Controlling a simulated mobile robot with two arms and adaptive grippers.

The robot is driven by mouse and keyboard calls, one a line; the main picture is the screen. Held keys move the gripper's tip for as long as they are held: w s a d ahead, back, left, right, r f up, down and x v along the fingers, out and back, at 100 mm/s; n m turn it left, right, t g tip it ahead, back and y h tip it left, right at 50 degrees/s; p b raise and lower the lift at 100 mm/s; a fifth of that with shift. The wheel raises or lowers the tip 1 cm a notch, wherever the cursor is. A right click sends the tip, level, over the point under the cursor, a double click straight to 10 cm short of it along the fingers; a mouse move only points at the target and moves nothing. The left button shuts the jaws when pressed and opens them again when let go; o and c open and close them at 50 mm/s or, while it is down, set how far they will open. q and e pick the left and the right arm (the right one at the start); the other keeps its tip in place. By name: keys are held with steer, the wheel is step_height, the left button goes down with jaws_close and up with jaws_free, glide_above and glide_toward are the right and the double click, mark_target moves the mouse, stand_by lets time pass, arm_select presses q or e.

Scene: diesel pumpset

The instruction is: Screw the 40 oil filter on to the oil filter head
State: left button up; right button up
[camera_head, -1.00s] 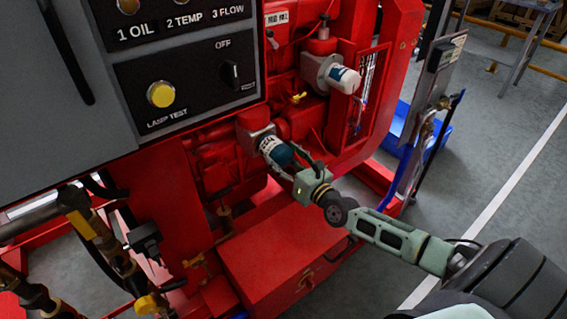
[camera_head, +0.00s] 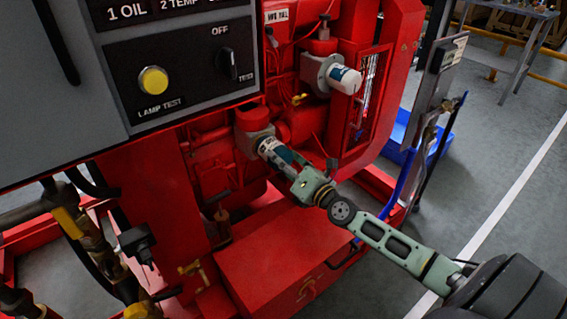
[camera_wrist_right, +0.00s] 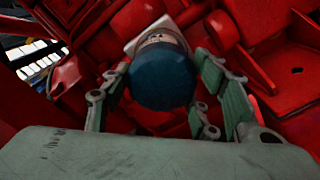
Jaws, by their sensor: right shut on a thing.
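The oil filter (camera_head: 272,148) is a short cylinder with a white band and a dark blue end. It lies at a slant against the pale oil filter head (camera_head: 247,142), below the control panel. My right gripper (camera_head: 287,160) is shut on this filter from its outer end. In the right wrist view, the filter's round blue end (camera_wrist_right: 163,76) faces the camera, between the two green fingers (camera_wrist_right: 163,92). The joint between filter and head is mostly hidden there, and I cannot tell how tight it is. My left gripper is not in view.
A second white filter (camera_head: 345,79) sticks out from the red engine at the upper right. The grey control panel (camera_head: 190,70) stands at the left. A red box (camera_head: 270,255) lies below my right arm. Pipes and valves (camera_head: 100,250) fill the lower left. Open floor is at the right.

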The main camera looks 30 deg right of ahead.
steer(key=shift+d, duration=0.1)
steer(key=shift+f+m, duration=0.1)
steer(key=shift+m, duration=1.1)
steer(key=shift+r+m, duration=0.2)
steer(key=shift+m, duration=0.5)
steer(key=m+p, duration=0.3)
steer(key=m, duration=0.1)
steer(key=shift+m, duration=0.4)
steer(key=shift+d+f, duration=0.1)
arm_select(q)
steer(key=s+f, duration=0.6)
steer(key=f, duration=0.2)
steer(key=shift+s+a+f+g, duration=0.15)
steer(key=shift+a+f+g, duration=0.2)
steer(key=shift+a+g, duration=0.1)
arm_select(e)
steer(key=o, duration=1.6)
steer(key=shift+o, duration=0.2)
steer(key=o, duration=0.4)
